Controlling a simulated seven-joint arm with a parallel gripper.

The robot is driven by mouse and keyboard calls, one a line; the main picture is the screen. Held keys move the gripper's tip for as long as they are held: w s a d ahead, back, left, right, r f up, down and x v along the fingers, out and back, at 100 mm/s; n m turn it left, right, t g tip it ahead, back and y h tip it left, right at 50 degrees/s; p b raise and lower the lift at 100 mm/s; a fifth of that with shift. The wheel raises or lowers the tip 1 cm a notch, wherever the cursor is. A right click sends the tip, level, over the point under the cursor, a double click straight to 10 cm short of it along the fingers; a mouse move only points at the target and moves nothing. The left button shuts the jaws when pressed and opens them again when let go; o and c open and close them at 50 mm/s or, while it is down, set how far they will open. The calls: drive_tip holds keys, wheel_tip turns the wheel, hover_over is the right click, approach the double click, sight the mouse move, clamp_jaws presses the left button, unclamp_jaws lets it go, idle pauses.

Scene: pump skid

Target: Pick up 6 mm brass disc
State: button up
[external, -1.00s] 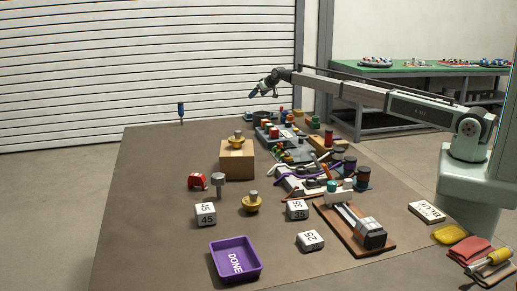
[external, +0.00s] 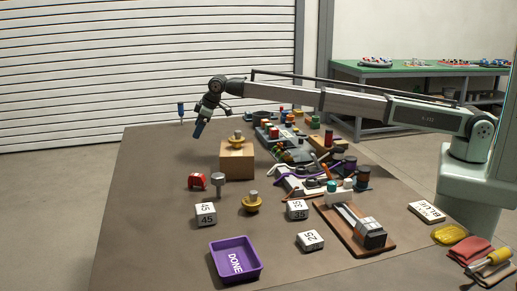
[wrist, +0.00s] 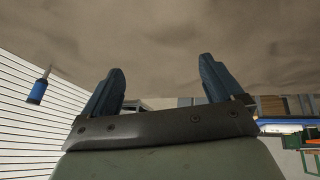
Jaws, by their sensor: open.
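Two brass, disc-shaped pieces with grey knobs show in the external view. One brass piece (external: 237,143) sits on top of a cardboard box (external: 237,163); the other brass piece (external: 251,204) stands on the table. I cannot read a size on either, so I cannot tell which is the 6 mm disc. My gripper (external: 198,131) is above the table, left of the box and apart from both pieces. In the wrist view my gripper (wrist: 160,68) has its two blue fingers spread, with nothing between them. No brass piece shows there.
A blue-handled tool (external: 181,109) stands at the far left table edge; it also shows in the wrist view (wrist: 38,90). A red item (external: 197,181), white number blocks (external: 206,214) and a purple DONE tray (external: 235,262) are nearer. Cluttered fixtures lie right of the box.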

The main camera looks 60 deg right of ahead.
drive_tip(key=s+a+n+g, duration=0.1)
drive_tip(key=s+a+n, duration=0.1)
drive_tip(key=s+a, duration=0.7)
drive_tip(key=s+a+n+g, duration=0.15)
drive_tip(key=s+a, duration=0.25)
drive_tip(key=a, duration=0.8)
wheel_tip(320, 180, up, 6)
drive_tip(key=n+g+h, duration=0.1)
drive_tip(key=n+g, duration=0.2)
drive_tip(key=n, duration=1.8)
hover_over(252, 192)
drive_tip(key=f, duration=0.7)
drive_tip(key=shift+s+d+f, duration=0.1)
drive_tip(key=shift+d+f, duration=0.1)
drive_tip(key=shift+f, duration=0.2)
drive_tip(key=shift+a+f, duration=0.2)
drive_tip(key=shift+f, duration=2.55)
drive_tip(key=c, duration=1.2)
